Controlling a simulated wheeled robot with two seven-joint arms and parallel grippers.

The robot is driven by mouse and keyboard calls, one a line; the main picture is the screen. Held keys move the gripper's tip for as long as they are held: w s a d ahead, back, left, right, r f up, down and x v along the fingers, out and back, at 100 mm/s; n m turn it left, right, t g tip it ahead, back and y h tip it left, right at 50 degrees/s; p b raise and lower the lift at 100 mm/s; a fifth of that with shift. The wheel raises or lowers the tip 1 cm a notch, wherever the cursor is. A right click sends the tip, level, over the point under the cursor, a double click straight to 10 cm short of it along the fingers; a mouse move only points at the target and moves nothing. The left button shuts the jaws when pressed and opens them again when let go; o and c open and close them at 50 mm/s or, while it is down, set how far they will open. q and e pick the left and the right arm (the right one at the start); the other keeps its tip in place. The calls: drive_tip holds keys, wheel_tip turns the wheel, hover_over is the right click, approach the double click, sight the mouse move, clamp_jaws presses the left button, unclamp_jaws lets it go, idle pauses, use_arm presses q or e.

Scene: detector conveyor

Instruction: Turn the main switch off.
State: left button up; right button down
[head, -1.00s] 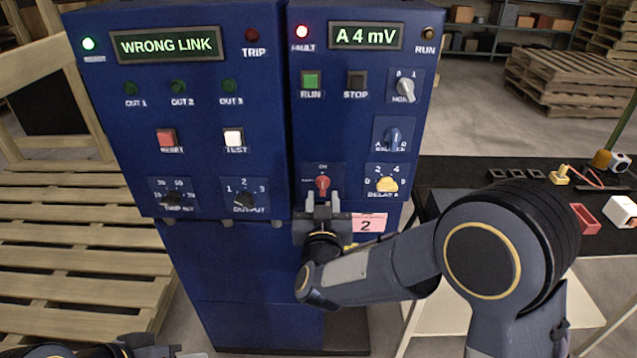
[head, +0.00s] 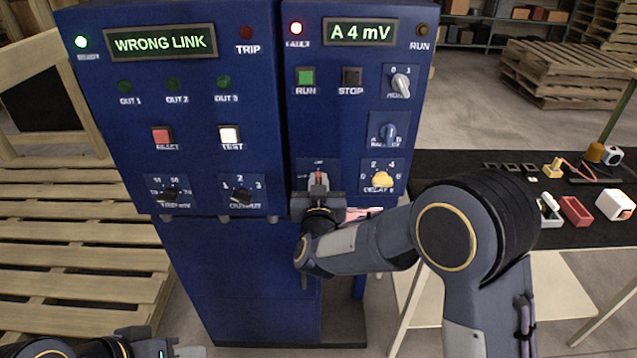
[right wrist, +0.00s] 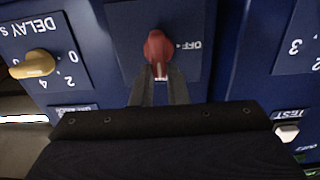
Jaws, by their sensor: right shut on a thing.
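The main switch is a red rotary handle (head: 318,181) low on the right-hand blue cabinet, with a mark above it that reads ON. In the right wrist view the red handle (right wrist: 158,46) has a pale pointer stripe, seen upside down, and OFF is printed beside it. The stripe appears to lie towards the ON side. My right gripper (head: 318,195) is shut on the handle, its two fingers (right wrist: 159,84) on either side of it. My left gripper (head: 178,350) is partly cut off at the bottom edge; its jaws are unclear.
The yellow delay knob (head: 382,180) sits close to the right of the switch, and the output knob (head: 241,195) to the left. The display reads WRONG LINK (head: 161,42); the other reads A 4 mV (head: 360,31). A black table (head: 480,165) with small parts stands right.

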drive_tip(key=shift+n, duration=0.3)
drive_tip(key=n, duration=0.1)
drive_tip(key=n+p, duration=0.1)
drive_tip(key=n, duration=0.1)
drive_tip(key=shift+a+n, duration=0.3)
drive_tip(key=shift+a, duration=0.1)
drive_tip(key=n+p, duration=0.1)
drive_tip(key=n, duration=0.3)
drive_tip(key=f+n+p, duration=0.1)
drive_tip(key=n+p, duration=0.1)
drive_tip(key=n, duration=0.3)
drive_tip(key=a+f+n+p, duration=0.1)
drive_tip(key=n, duration=0.3)
drive_tip(key=shift+n, duration=0.3)
drive_tip(key=c, duration=1.4)
unclamp_jaws()
drive_tip(key=shift+c, duration=0.2)
